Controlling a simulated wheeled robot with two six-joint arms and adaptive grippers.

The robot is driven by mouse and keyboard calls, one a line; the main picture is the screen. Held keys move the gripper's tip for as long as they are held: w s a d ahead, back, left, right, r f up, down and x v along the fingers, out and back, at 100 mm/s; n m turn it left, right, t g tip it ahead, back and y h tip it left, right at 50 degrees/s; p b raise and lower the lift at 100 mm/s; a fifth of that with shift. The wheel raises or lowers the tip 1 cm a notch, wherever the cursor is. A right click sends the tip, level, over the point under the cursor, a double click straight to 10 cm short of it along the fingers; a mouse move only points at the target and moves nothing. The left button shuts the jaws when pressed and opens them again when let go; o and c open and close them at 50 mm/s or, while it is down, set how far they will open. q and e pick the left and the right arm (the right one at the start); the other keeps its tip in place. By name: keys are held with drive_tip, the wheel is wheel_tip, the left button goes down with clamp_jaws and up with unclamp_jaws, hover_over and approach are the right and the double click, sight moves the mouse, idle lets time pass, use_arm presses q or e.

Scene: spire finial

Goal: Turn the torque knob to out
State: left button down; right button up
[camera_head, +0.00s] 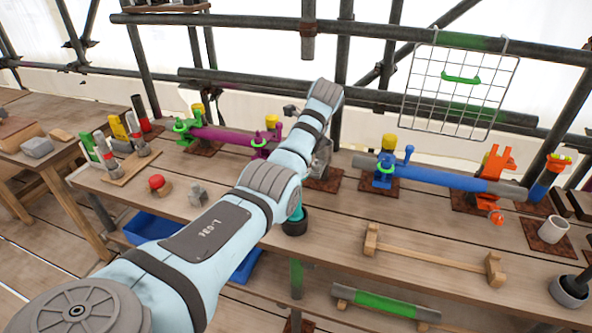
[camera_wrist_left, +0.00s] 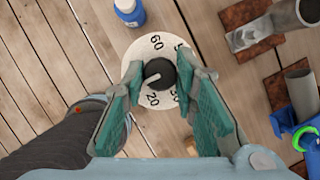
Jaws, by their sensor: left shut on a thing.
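The torque knob (camera_wrist_left: 160,73) is a round black knob with a white pointer mark, in the middle of a white dial (camera_wrist_left: 141,50) in the left wrist view. The dial shows 60 at the top and 20 at the bottom; other marks are partly covered by the fingers. The pointer is aimed to the lower left. My left gripper (camera_wrist_left: 161,76) has its teal-padded fingers on either side of the knob and is shut on it. In the head view my left arm crosses the bench and hides the dial. My right gripper is not in view.
A blue bottle (camera_wrist_left: 129,11) stands close to the dial. Blue and orange clamps hold a blue pipe (camera_head: 440,178) at the right; a purple pipe (camera_head: 225,136) lies at the left. A wire grid (camera_head: 460,90) hangs behind. A wooden bar (camera_head: 430,254) lies at the front.

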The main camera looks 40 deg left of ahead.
use_arm(q)
drive_tip(key=shift+s+d, duration=0.15)
drive_tip(key=shift+s, duration=0.05)
drive_tip(key=c, duration=1.3)
unclamp_jaws()
drive_tip(key=shift+w, duration=0.1)
drive_tip(key=shift+r, duration=0.1)
drive_tip(key=v, duration=0.7)
drive_tip(key=shift+r, duration=0.15)
